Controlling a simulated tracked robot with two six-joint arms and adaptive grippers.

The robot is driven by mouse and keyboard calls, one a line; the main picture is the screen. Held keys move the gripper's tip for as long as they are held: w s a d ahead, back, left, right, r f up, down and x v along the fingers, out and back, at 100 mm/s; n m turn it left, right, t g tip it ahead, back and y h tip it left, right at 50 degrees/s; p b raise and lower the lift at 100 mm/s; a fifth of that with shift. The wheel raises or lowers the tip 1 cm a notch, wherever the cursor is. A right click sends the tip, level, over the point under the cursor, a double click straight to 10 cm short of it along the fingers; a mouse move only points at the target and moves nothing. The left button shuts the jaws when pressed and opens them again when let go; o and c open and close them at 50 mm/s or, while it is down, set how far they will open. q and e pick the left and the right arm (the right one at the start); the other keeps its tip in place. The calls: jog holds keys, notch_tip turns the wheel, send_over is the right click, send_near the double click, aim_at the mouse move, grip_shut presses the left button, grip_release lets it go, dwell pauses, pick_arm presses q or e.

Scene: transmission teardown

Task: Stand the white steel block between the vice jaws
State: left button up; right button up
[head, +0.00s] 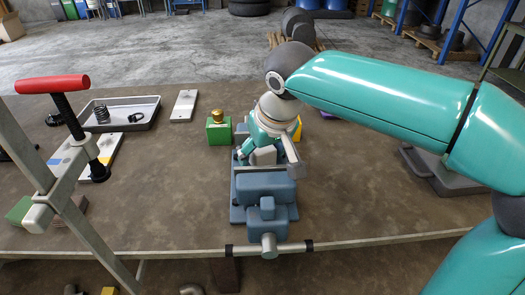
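The blue-grey vice (264,187) stands near the front edge of the table, with its screw and handle bar toward me. The white steel block (263,156) shows low behind the front jaw, within the vice opening. The front jaw hides its lower part, so I cannot tell whether it touches the vice bed. My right gripper (269,158) points down over the vice from behind. Its fingers are spread to either side of the block, with a gap seen on the right. The gripper covers most of the rear jaw. My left gripper is out of view.
A green block with a brass piece (218,128) stands close left of the vice; a yellow thing (297,129) shows behind my gripper. A grey tray (147,112), white plate (184,105) and red-handled tool (52,84) are at left. The table between is clear.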

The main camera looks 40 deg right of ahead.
jog(key=shift+r, duration=0.1)
jog(key=p+v, duration=0.1)
jog(key=v, duration=1.1)
jog(key=shift+p, duration=0.3)
